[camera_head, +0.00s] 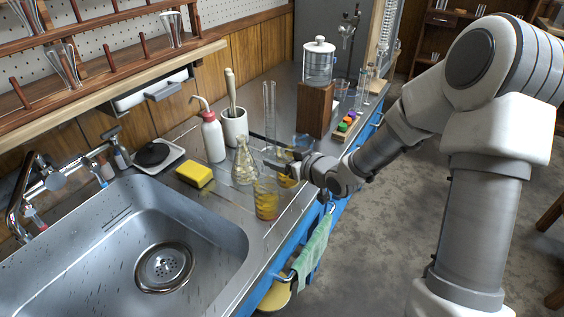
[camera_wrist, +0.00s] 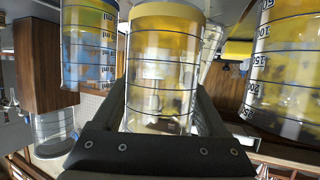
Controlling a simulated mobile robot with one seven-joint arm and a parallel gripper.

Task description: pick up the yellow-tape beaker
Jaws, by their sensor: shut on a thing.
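My gripper (camera_head: 284,160) is at the counter's front part, reaching in from the right. In the wrist view my gripper (camera_wrist: 160,112) is shut, with its fingers on both sides of a clear beaker (camera_wrist: 161,65) with dark lines and a yellow band at the picture's top end. In the head view this beaker (camera_head: 288,180) is mostly hidden by my gripper. I cannot tell whether it touches the counter. A second beaker with yellowish tint (camera_head: 266,198) stands to its left and also shows in the wrist view (camera_wrist: 285,70). A third, bluish one (camera_wrist: 90,45) is on the other side.
A conical flask (camera_head: 244,165) stands close left of my gripper. Beyond it are a white wash bottle (camera_head: 213,138), a white mortar (camera_head: 235,127) and a yellow sponge (camera_head: 195,174). A wooden block (camera_head: 315,108) bears a glass jar. The sink (camera_head: 110,235) lies left.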

